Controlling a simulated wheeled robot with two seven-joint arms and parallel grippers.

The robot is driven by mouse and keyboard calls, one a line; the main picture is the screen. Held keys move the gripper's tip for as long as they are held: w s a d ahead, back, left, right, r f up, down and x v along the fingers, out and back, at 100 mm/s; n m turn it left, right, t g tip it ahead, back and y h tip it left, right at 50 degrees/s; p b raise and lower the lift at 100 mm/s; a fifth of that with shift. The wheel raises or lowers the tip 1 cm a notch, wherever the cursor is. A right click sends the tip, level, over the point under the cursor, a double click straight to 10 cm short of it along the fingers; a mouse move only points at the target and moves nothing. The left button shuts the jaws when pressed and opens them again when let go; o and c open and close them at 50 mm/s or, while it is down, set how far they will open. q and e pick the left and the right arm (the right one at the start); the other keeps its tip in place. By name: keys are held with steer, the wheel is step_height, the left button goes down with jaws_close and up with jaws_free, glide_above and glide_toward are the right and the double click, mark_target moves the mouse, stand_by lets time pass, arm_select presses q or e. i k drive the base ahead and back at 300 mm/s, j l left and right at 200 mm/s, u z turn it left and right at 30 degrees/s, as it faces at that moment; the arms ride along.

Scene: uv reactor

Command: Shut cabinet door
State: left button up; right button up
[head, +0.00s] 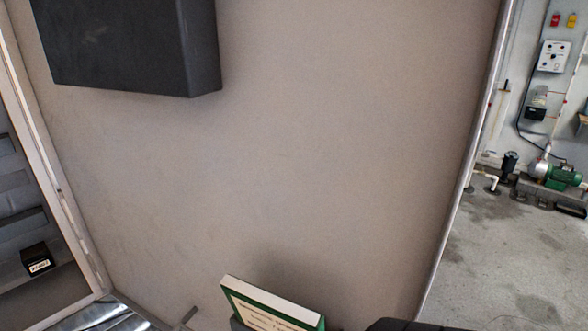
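The cabinet door (290,160) stands open and fills most of the head view as a large beige panel. Its long free edge (472,140) runs down the right side. Its left side meets the cabinet frame (58,170), with the dark cabinet interior (22,215) beyond it. A black box (130,45) is fixed high on the door's face. A white and green booklet (268,308) sits low against the door, its lower part cut off. Neither gripper can be made out in this view.
A small black labelled part (38,260) is inside the cabinet. Shiny metal (105,318) shows at the bottom left; I cannot tell what it is. Right of the door is open grey floor (500,265), with a green pump (562,177) and a control box (553,56) by the far wall.

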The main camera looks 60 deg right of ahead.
mark_target(317, 156)
steer(key=k+l+u, duration=0.1)
steer(key=l, duration=0.3)
steer(key=k+l+u, duration=0.15)
steer(key=l, duration=0.25)
steer(key=k+l+u, duration=0.1)
steer(key=l, duration=0.25)
steer(key=k+l+u, duration=0.1)
steer(key=l, duration=0.3)
steer(key=k+l+u, duration=0.1)
steer(key=k+l, duration=0.15)
steer(key=l, duration=0.1)
